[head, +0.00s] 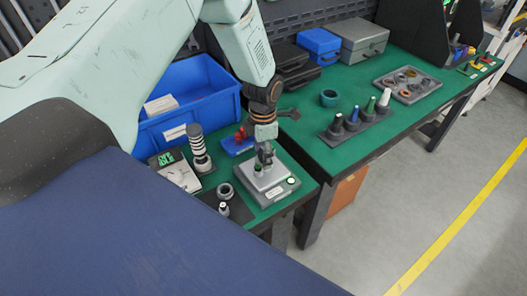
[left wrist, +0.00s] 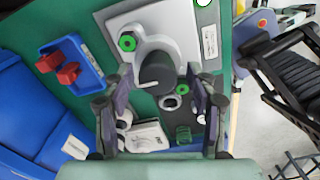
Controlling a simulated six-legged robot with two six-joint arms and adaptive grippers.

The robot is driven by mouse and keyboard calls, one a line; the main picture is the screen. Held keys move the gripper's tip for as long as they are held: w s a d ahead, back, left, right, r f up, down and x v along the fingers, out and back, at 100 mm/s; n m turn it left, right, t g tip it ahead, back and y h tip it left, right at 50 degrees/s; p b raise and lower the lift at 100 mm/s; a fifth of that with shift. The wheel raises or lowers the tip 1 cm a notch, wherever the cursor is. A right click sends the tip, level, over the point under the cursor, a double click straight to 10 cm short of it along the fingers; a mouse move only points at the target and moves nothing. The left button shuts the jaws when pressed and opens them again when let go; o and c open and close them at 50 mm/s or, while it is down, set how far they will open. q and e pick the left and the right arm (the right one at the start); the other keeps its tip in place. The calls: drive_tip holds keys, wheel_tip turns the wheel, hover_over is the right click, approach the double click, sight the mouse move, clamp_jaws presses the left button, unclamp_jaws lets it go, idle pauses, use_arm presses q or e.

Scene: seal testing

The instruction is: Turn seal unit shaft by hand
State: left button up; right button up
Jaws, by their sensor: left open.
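The seal unit (head: 266,190) is a light grey block on a flat base on the green bench in the head view. It also shows in the left wrist view (left wrist: 185,28), with a green-ringed port. Its dark grey round shaft end (left wrist: 157,70) has a thin pale rod beside it. My left gripper (head: 264,158) points down over the unit and hides part of it. In the left wrist view its two fingers (left wrist: 157,92) are spread on either side of the shaft end. Whether they touch it cannot be told. My right gripper is out of view.
A small blue tray (head: 238,145) with red parts and a striped column (head: 199,150) stand close by. A grey ring (head: 225,190) lies left of the unit. A large blue bin (head: 190,105) is behind. Right, a rack (head: 350,132) holds several cones. The floor right is clear.

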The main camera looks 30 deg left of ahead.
use_arm(q)
drive_tip(key=shift+w+f, duration=0.1)
drive_tip(key=shift+w, duration=0.15)
drive_tip(key=c, duration=0.4)
drive_tip(key=shift+s, duration=0.15)
drive_tip(key=c, duration=0.7)
drive_tip(key=shift+c, duration=0.2)
